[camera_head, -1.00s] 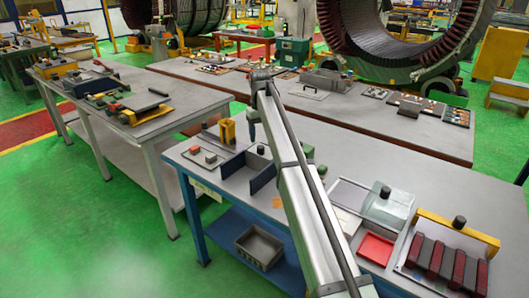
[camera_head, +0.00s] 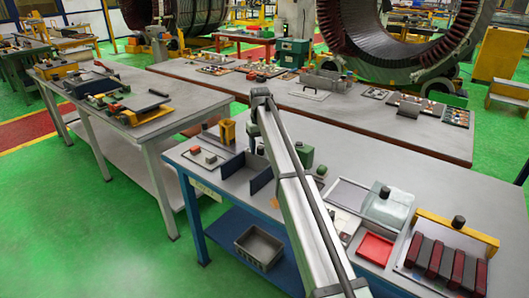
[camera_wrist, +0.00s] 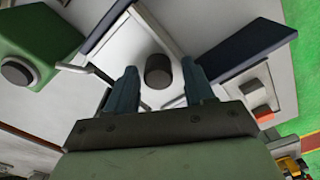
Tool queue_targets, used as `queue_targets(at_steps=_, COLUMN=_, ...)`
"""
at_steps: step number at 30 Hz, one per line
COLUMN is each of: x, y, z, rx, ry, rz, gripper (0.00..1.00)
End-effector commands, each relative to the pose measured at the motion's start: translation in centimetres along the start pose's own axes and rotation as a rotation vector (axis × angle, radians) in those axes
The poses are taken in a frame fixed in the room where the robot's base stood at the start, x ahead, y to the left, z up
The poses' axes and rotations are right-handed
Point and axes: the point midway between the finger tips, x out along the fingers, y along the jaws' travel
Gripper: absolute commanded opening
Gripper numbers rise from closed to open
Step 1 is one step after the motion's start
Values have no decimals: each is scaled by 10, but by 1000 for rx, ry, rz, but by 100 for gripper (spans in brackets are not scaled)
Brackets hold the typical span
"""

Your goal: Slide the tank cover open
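A dark round knob (camera_wrist: 158,70) stands on a pale grey surface between two dark blue walls (camera_wrist: 241,50) in the wrist view. I take this surface to be the tank cover (camera_wrist: 150,35), but cannot be sure. In the head view the blue-walled unit (camera_head: 262,180) stands on the near table, its knob (camera_head: 261,149) showing behind the walls. My gripper (camera_wrist: 162,82) is open and empty, fingers pointing down over the unit. The knob shows between the two fingertips, with gaps on both sides; I cannot tell how far below them it is.
A green box (camera_head: 304,155) with a dark knob stands just right of the unit. Small red and grey blocks (camera_head: 204,155) and a yellow bracket (camera_head: 227,132) are to its left.

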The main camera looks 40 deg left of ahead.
Motion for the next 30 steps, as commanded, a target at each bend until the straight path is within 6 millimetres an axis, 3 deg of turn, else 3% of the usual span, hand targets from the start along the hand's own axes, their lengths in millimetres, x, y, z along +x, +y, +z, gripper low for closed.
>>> queue_targets(at_steps=1, x=13, y=2, z=5, rx=0, ry=-17, rz=5, gripper=44)
queue_targets(at_steps=6, x=13, y=4, z=5, rx=1, ry=-18, rz=7, gripper=28)
queue_targets(at_steps=16, x=13, y=3, z=8, rx=2, ry=-19, rz=7, gripper=28)
queue_targets(at_steps=30, x=13, y=-13, z=20, rx=3, ry=-22, rz=6, gripper=28)
